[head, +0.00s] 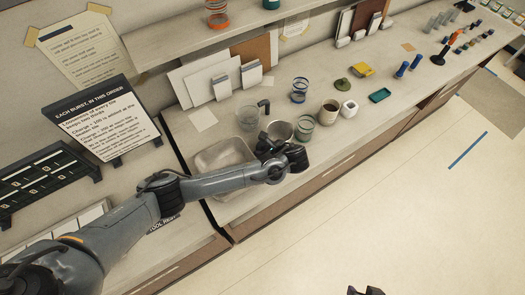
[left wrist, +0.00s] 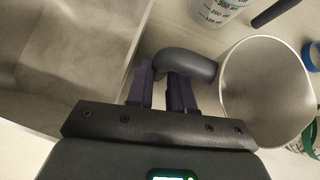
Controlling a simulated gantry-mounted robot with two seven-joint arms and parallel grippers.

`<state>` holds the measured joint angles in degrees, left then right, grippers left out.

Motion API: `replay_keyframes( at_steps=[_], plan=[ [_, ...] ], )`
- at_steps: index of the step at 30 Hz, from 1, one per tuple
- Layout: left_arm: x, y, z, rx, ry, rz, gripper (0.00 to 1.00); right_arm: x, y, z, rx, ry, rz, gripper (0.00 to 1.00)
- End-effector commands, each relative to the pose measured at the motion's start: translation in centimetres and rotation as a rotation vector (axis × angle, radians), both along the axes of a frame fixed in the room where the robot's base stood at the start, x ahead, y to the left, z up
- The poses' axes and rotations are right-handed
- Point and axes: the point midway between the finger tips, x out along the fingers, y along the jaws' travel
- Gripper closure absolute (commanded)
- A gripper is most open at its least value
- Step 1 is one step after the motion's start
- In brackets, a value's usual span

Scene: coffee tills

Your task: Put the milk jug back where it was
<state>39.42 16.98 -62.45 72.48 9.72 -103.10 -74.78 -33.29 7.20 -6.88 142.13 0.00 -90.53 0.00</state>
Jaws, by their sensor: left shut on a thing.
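The milk jug (head: 281,130) is a metal pitcher with a dark curved handle, on or just above the counter, right of the basin. In the left wrist view the jug (left wrist: 268,95) stands at the right, seen into its mouth, and looks empty. My left gripper (head: 264,146) is at its handle side and partly covers it. In the left wrist view the purple fingers of the left gripper (left wrist: 163,88) are shut on the handle. I cannot tell whether its base touches the counter. Part of my right gripper (head: 366,291) shows at the bottom edge; its jaws are unclear.
A metal basin (head: 198,163) lies left of the jug. A clear measuring jug (head: 248,118) stands behind it. A banded glass (head: 304,129) is close on its right, with a cream cup (head: 328,112) and a small white pot (head: 348,108) beyond. The counter's front strip is mostly clear.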

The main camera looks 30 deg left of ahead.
Motion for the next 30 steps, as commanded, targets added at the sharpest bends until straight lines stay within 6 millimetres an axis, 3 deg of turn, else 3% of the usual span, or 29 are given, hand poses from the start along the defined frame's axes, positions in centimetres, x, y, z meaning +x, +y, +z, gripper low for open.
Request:
replay_keyframes(
  at_steps=[13,14,16,30],
  plan=[
    [0.04,0.01,-0.51,0.000,-0.001,0.001,1.00,0.01,0.05,-0.02,0.002,0.000,-0.001,0.57],
    [0.03,0.02,-0.53,0.000,0.000,0.000,0.76,0.01,0.06,-0.02,0.003,0.000,-0.002,0.57],
    [0.03,0.02,-0.52,0.000,0.000,0.000,0.68,0.02,0.09,-0.01,0.004,0.001,-0.003,0.57],
    [-0.11,-0.64,0.43,-0.002,-0.002,-0.001,0.68,0.04,0.21,-0.04,0.009,0.000,-0.006,0.57]
  ],
)
